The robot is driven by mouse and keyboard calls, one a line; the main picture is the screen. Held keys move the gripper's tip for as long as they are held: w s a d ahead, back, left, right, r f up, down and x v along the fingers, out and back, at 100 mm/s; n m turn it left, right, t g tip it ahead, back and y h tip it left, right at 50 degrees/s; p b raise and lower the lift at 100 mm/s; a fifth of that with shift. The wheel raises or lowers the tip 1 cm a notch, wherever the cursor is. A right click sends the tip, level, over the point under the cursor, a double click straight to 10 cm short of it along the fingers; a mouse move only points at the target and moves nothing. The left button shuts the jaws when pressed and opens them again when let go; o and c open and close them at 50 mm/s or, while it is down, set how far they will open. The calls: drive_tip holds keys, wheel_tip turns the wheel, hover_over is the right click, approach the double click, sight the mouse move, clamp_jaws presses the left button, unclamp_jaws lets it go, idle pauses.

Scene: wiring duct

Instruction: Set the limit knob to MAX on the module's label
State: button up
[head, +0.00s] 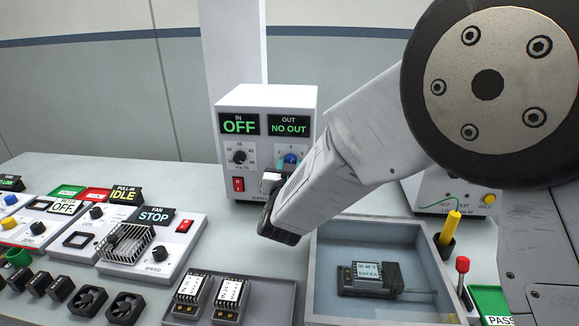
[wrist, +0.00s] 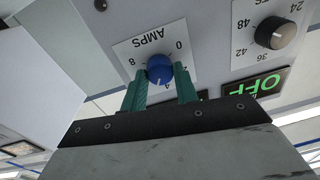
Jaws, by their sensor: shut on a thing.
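The white power supply (head: 236,102) stands at the back of the bench. Its displays read IN OFF and OUT NO OUT. The blue AMPS knob (wrist: 159,69) sits in a white dial plate with 0 and 8 readable; a pale mark on it seems to point toward the picture's bottom. My gripper (wrist: 160,78) has its teal fingers shut on this knob, one on each side.
A black volts knob (head: 239,157) and red switch (head: 238,185) are left of my gripper. Two more modules (head: 190,288) (head: 228,292) lie in a front tray (head: 268,290). A fan test unit (head: 172,232) stands left, the grey bin (head: 322,262) right.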

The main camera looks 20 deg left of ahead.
drive_tip(key=m, duration=0.5)
drive_tip(key=shift+f, duration=0.1)
drive_tip(key=shift+m, duration=0.4)
drive_tip(key=o, duration=1)
drive_tip(key=shift+c, duration=0.2)
drive_tip(key=v, duration=0.8)
drive_tip(key=shift+w, duration=0.1)
